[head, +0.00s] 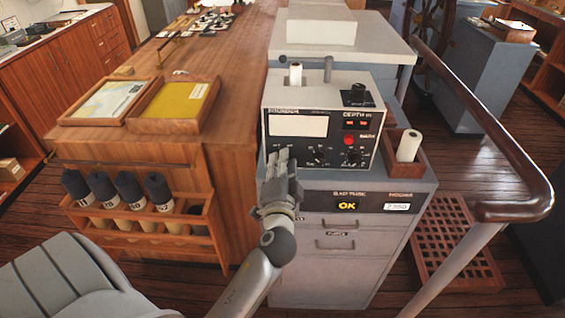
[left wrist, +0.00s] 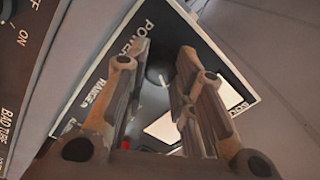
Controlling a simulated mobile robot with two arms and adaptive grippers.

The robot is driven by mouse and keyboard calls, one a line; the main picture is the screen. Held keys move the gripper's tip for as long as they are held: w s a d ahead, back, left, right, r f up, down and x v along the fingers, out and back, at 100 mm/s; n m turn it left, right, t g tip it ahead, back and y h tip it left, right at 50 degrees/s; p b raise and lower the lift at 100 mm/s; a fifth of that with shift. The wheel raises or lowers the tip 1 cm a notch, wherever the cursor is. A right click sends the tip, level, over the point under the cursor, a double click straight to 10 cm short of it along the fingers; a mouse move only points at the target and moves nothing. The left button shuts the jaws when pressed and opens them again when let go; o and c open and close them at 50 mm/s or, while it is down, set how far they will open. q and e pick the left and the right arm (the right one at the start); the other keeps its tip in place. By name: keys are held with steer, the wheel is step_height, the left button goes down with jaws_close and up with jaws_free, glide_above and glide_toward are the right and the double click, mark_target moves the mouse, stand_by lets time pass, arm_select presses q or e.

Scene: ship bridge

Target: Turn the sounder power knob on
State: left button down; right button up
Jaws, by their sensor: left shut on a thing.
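The sounder (head: 301,91) is a pale grey box with a black front panel, standing on a grey cabinet. Its panel has a white display window, a red button and dark dials. My left gripper (head: 280,158) is up against the lower left of this panel and hides what lies behind it in the head view. In the left wrist view, the fingers of my left gripper (left wrist: 162,58) are on both sides of the dark round power knob (left wrist: 157,70), beside the "POWER" lettering. The fingers are shut on this knob. My right gripper is out of view.
A paper roll in a wooden box (head: 407,152) stands right of the sounder. A handrail (head: 500,150) runs along the right. Wooden trays (head: 178,104) lie on the counter at left, above a rack of dark-capped rolls (head: 140,215).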

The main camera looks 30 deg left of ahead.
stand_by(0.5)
arm_select(q)
steer(key=c, duration=1.2)
jaws_free()
steer(key=v, duration=0.7)
steer(key=shift+s+d, duration=0.2)
